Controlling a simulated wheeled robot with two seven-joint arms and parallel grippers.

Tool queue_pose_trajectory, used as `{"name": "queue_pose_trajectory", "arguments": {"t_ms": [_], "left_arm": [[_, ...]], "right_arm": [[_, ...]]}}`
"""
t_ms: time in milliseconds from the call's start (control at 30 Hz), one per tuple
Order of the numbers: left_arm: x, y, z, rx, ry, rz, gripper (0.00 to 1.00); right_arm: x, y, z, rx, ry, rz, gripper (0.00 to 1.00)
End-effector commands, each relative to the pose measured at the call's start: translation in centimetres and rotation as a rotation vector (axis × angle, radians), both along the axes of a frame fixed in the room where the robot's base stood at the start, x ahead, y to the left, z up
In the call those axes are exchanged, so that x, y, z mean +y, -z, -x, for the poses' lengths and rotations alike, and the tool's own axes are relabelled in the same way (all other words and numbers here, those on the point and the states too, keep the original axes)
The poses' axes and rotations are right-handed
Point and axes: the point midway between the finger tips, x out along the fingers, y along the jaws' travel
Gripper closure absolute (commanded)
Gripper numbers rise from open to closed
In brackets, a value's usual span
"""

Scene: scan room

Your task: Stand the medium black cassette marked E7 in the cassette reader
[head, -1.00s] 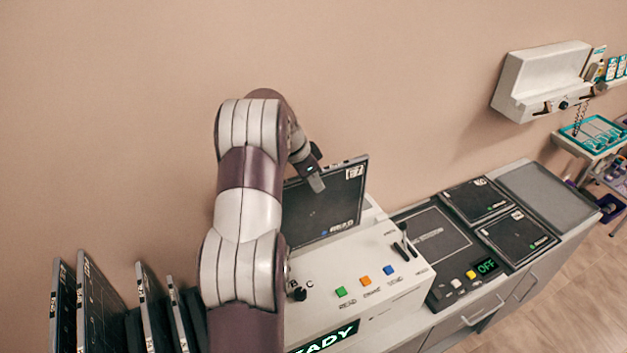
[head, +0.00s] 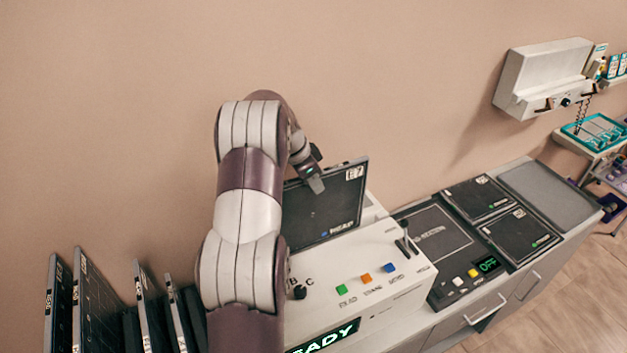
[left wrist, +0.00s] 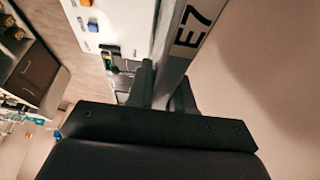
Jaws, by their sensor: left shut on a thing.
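The black cassette marked E7 (head: 335,210) stands upright at the back of the white cassette reader (head: 385,290), its lower edge behind the reader's top. I cannot tell whether it sits in a slot. My left gripper (head: 315,180) is shut on its upper edge. In the left wrist view the fingers (left wrist: 165,90) close on the edge of the cassette, next to the E7 label (left wrist: 190,28). My arm hides the cassette's left part and part of the reader. The reader's display shows letters ending in "ADY". My right gripper is not in view.
Several cassettes stand in a rack (head: 130,325) at the lower left. Right of the reader, a dark panel (head: 440,235) shows OFF, with two flat black cassettes (head: 517,236) beside it. A white wall unit (head: 540,75) hangs at the upper right.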

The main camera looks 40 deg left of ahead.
Motion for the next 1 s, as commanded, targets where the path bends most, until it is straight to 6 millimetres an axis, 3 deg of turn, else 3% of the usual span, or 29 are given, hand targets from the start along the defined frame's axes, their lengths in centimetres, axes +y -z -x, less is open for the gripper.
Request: {"name": "queue_pose_trajectory", "arguments": {"t_ms": [1000], "left_arm": [[0.1,3.1,-0.1,-0.005,-0.001,-0.002,1.0]], "right_arm": [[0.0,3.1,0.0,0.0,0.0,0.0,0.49]]}}
